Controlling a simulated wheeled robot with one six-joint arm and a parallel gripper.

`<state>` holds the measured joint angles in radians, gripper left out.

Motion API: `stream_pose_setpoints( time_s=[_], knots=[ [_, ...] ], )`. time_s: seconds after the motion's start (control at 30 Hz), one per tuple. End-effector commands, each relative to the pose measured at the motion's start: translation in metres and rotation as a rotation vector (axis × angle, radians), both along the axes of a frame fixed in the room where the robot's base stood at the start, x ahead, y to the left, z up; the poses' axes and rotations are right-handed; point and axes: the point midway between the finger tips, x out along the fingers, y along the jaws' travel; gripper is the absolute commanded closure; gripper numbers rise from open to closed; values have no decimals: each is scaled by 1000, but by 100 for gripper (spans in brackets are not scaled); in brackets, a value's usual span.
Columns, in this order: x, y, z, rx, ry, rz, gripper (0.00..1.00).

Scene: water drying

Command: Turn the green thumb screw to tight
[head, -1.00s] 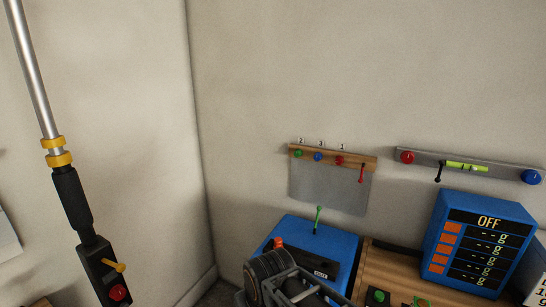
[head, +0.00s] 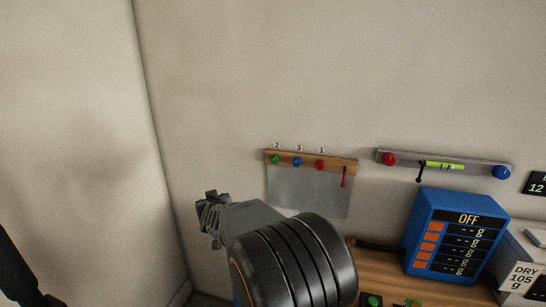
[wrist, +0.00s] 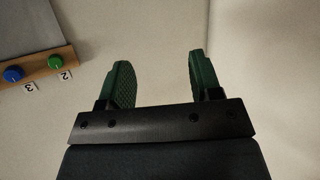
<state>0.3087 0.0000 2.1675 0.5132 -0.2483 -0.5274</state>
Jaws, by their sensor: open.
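The green thumb screw (head: 276,159) is at the left end of a wooden strip (head: 309,162) on the wall, under label 2. It also shows at the upper left of the wrist view (wrist: 55,62), where the picture is upside down. I cannot tell how tight it is. My gripper (wrist: 159,62) is open and empty, its two green-padded fingers apart and facing the wall. The screw is outside the jaws, off to the left of the fingers in the wrist view. In the head view my arm is below and left of the strip.
A blue thumb screw (head: 297,162) and a red one (head: 320,165) sit along the strip, with a red lever (head: 344,177) at its right end. A grey sheet (head: 308,192) hangs below. A blue display box (head: 455,235) stands to the right. The wall left of the strip is bare.

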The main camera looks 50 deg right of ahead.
Motion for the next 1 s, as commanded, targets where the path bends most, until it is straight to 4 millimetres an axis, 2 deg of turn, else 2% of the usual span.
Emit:
stream_pose_setpoints(
  time_s=[0.03, 0.1, 0.2, 0.3, 0.43, 0.57, 1.0],
  knots=[
    [6, -33, 7, -51, -40, -90, 42],
    [7, -72, 14, -131, -90, -209, 42],
    [0, -118, 19, -235, -128, -364, 42],
    [-11, -150, 21, -313, -142, -481, 42],
    [-21, -174, 22, -376, -144, -574, 42],
    [-21, -192, 23, -399, -143, -612, 42],
    [16, -264, 24, -400, -144, -613, 42]
  ],
)
